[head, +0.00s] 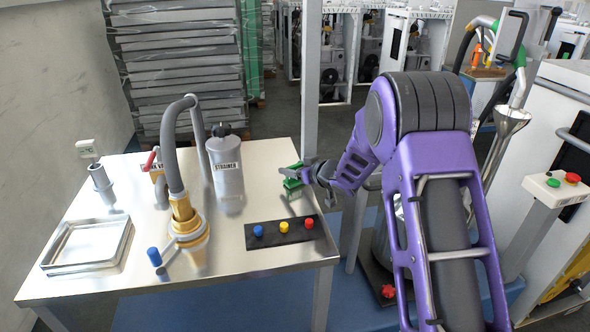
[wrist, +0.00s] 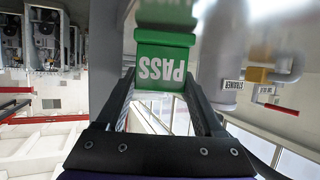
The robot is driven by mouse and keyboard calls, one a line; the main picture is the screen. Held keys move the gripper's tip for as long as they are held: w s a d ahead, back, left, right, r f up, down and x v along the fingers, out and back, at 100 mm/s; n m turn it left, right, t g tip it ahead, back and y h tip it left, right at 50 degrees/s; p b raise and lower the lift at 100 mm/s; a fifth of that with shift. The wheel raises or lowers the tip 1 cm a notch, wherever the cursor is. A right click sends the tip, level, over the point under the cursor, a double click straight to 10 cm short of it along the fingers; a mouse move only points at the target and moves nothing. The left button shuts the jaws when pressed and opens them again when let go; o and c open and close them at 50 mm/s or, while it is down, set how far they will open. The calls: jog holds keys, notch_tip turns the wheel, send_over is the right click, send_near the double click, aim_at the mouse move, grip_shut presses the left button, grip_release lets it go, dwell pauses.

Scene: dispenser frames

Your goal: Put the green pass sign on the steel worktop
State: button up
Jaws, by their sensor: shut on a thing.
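The green pass sign (wrist: 163,66) is between the two fingers of my gripper (wrist: 165,90) in the wrist view, with white PASS lettering that reads upside down. My gripper is shut on it. In the head view the green sign (head: 293,183) shows at the right part of the steel worktop (head: 130,175), partly hidden by my gripper (head: 303,174). The sign is over the worktop or at its surface; I cannot tell whether it touches. A blurred reflection of the lettering appears beyond the sign in the wrist view.
A grey strainer canister (head: 228,170) stands left of the sign. A black strip (head: 279,231) with blue, yellow and red knobs lies in front of it. A hose on a brass fitting (head: 186,225) and an empty metal tray (head: 88,245) stand farther left.

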jog(key=shift+f, duration=0.15)
jog(key=o, duration=1.1)
jog(key=shift+d+r, duration=0.1)
jog(key=shift+r, duration=0.2)
jog(key=p+v, duration=0.1)
jog(key=v, duration=1)
jog(key=shift+s+d, duration=0.2)
jog(key=shift+s, duration=0.2)
